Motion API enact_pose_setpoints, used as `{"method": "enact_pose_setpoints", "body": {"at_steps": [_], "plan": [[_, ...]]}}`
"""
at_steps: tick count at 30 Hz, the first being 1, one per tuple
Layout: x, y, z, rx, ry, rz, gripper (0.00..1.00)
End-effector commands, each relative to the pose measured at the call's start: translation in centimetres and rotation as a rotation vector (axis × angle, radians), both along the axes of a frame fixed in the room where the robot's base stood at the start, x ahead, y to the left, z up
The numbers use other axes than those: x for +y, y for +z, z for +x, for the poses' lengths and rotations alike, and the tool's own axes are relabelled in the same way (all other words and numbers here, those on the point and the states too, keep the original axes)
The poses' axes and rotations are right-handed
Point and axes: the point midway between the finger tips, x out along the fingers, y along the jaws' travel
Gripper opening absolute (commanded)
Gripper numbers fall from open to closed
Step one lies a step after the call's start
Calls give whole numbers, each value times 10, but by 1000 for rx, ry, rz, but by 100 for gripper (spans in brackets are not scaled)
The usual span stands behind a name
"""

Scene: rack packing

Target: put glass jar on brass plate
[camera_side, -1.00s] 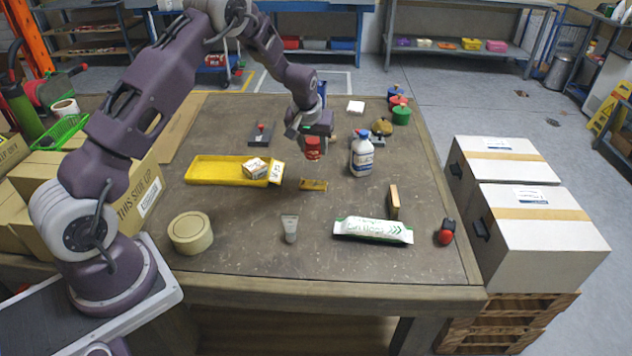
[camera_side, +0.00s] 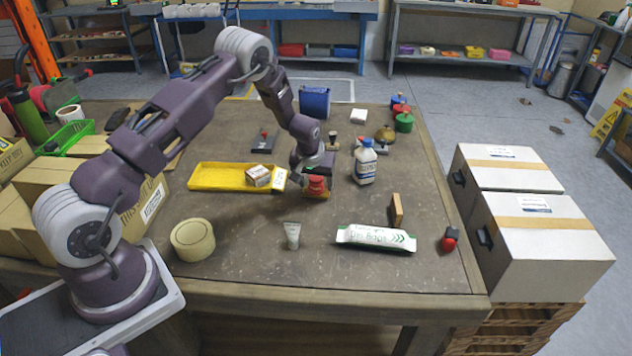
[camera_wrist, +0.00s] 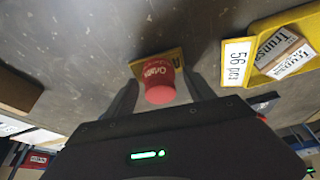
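The glass jar (camera_side: 316,186) looks red, with a red lid, and stands upright on the small yellow brass plate (camera_side: 324,195) near the table's middle. In the wrist view the jar (camera_wrist: 158,80) has white lettering, and the plate's edge (camera_wrist: 137,69) shows around its far side. My gripper (camera_side: 314,183) is low over the plate, with the jar between its fingers. In the wrist view the fingers of my gripper (camera_wrist: 160,78) look spread, with narrow gaps beside the jar. The jar hides much of the plate.
A yellow tray (camera_side: 215,177) with a small box (camera_side: 258,176) at its right end lies to the left. A white bottle with a blue cap (camera_side: 365,162) stands close on the right. A grey tube (camera_side: 292,235) and wipes pack (camera_side: 376,238) lie in front, with bare table between.

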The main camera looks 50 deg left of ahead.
Motion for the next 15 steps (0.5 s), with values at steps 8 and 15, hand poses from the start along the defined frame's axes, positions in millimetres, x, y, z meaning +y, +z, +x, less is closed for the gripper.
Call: {"method": "enact_pose_setpoints", "body": {"at_steps": [8,15], "plan": [[0,2,0,0,0,0,62],[-9,41,-11,-3,0,1,62]]}}
